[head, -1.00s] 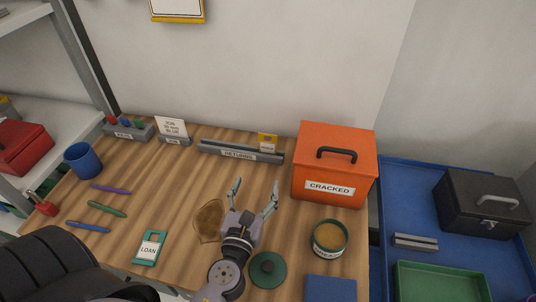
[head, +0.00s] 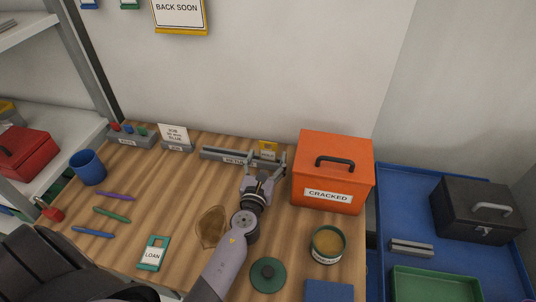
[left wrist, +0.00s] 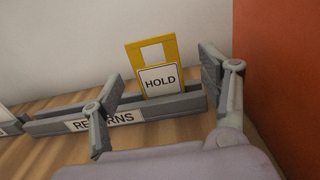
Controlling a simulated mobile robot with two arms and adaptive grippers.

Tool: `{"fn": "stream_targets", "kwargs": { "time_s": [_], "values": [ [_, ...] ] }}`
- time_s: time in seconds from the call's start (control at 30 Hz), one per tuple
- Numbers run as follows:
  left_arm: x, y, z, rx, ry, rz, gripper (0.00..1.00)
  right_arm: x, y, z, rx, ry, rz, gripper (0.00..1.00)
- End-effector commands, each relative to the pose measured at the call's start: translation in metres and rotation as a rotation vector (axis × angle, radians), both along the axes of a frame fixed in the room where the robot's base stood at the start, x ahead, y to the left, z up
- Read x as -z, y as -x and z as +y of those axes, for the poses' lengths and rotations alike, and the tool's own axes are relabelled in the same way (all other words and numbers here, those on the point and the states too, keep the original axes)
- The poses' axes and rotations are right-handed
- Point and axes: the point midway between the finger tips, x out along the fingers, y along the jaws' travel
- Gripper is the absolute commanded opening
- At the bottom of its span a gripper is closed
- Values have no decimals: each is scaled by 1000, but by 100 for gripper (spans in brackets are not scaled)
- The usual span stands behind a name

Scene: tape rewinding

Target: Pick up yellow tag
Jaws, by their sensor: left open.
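The yellow tag (head: 268,149) stands upright in the right part of the grey returns rack at the back of the table. In the left wrist view the yellow tag (left wrist: 158,79) has a white label reading HOLD and a window cut in its top. My left gripper (head: 266,161) is open, in front of the rack. In the left wrist view its fingers (left wrist: 160,100) are spread to either side of the tag, not touching it. The tag's lower edge is hidden behind the rack's front wall. My right gripper is not in view.
The grey returns rack (head: 222,155) runs along the back. The orange CRACKED box (head: 325,180) stands close to the right of my left gripper. A brown stain-like patch (head: 210,227), a green lid (head: 268,274), an open tin (head: 327,243) and a teal LOAN tag (head: 153,253) lie nearer.

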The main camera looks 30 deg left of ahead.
Motion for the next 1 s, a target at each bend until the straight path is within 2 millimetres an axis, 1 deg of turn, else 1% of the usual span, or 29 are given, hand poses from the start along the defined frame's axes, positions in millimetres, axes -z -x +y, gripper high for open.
{"fn": "stream_targets", "kwargs": {
  "time_s": [0.03, 0.1, 0.2, 0.33, 0.5, 0.57, 1.0],
  "values": [
    [1, -9, 5, -1, -1, -2, 69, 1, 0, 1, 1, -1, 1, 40],
    [2, -19, 10, -2, 0, -2, 69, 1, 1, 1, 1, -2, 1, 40],
    [1, -30, 12, -1, 1, -2, 69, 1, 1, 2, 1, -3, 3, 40],
    [2, -35, 13, 0, 1, -1, 69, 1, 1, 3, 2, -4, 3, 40],
    [2, -35, 13, 0, 1, -1, 69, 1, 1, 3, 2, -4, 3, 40],
    [2, -35, 13, -1, 1, -1, 66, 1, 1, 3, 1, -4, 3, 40],
    [2, -35, 13, -1, 1, 0, 36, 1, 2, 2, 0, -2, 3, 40]
  ]
}}
